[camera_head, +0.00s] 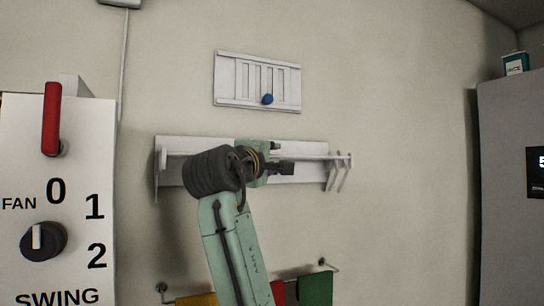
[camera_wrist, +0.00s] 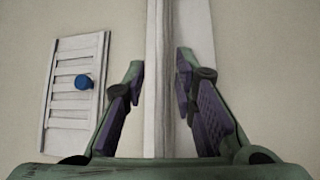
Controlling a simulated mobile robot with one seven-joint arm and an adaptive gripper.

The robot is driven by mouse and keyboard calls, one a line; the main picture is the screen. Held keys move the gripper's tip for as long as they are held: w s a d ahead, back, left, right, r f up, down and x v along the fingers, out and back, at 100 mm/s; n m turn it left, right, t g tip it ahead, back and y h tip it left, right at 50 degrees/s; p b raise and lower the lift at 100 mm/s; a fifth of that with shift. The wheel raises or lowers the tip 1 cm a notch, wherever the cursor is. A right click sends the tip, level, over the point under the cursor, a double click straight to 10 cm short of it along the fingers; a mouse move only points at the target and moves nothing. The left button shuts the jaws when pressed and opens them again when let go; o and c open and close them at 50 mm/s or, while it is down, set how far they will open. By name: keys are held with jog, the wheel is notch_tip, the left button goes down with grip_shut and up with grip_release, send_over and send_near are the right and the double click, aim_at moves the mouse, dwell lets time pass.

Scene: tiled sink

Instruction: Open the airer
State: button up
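A white wall-mounted rack (camera_head: 312,174), which looks like the airer, has a back board, a long front rail and brackets at its right end. My gripper (camera_head: 286,168) is in front of its middle, and my arm hides part of it. In the wrist view the white rail (camera_wrist: 158,110) runs up the picture between the two fingers. My gripper (camera_wrist: 160,66) is open, its fingers apart on either side of the rail. Whether either finger touches the rail I cannot tell.
A white vent panel (camera_head: 230,80) with a blue knob (camera_head: 267,99) is on the wall above. Below hang coloured cloths (camera_head: 316,289) on a rail. A control panel (camera_head: 80,150) with a red lever stands left, a grey cabinet (camera_head: 505,220) right. Wall right of the rack is clear.

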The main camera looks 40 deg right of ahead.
grip_shut()
dwell(0.7)
